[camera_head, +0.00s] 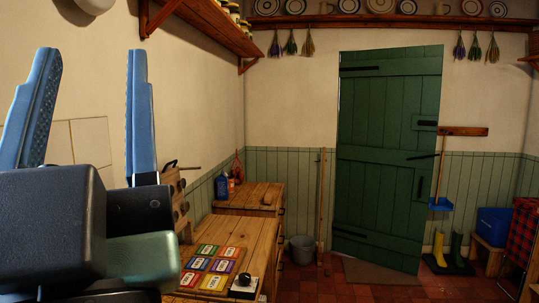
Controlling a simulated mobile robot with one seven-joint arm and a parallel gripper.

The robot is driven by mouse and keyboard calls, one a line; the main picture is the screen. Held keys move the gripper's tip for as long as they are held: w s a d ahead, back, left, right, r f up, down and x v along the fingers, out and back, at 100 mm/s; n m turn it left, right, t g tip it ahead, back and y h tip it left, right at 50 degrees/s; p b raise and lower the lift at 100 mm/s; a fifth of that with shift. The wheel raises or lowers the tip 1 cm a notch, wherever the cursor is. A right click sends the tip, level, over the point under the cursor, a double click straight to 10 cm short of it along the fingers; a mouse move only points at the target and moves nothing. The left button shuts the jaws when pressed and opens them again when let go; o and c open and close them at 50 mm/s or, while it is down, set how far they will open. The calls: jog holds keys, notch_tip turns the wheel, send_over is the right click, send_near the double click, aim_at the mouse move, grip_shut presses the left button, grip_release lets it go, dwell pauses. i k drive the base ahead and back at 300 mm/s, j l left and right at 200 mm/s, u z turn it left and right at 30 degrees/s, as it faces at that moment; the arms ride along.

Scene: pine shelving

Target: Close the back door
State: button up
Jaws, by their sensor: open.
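The back door (388,160) is a green plank door in the far wall, right of centre. Black strap hinges show on its left side and a dark latch on its right side. Its lower right corner sits lower in the picture than its lower left, so it looks ajar, with the right edge swung into the room. My gripper (92,58) is in the left foreground, raised and close to the camera. Its two blue fingers point up, wide apart, with nothing between them. It is far from the door.
Wooden cabinets (262,235) line the left wall, with coloured cards (212,265) on the nearer one. A grey bucket (301,249) stands left of the door, by a pole. A mat (378,272) lies before it. Boots (456,247) and a blue box (494,226) stand right.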

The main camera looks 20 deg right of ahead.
aim_at(382, 197)
jog(key=l+z, duration=0.1)
jog(key=z, duration=1.65)
jog(key=i, duration=2.6)
jog(key=i+l, duration=0.1)
jog(key=i, duration=1.2)
jog(key=i+u, duration=0.1)
jog(key=i, duration=1.2)
jog(key=i+l, duration=0.15)
jog(key=i, duration=1.15)
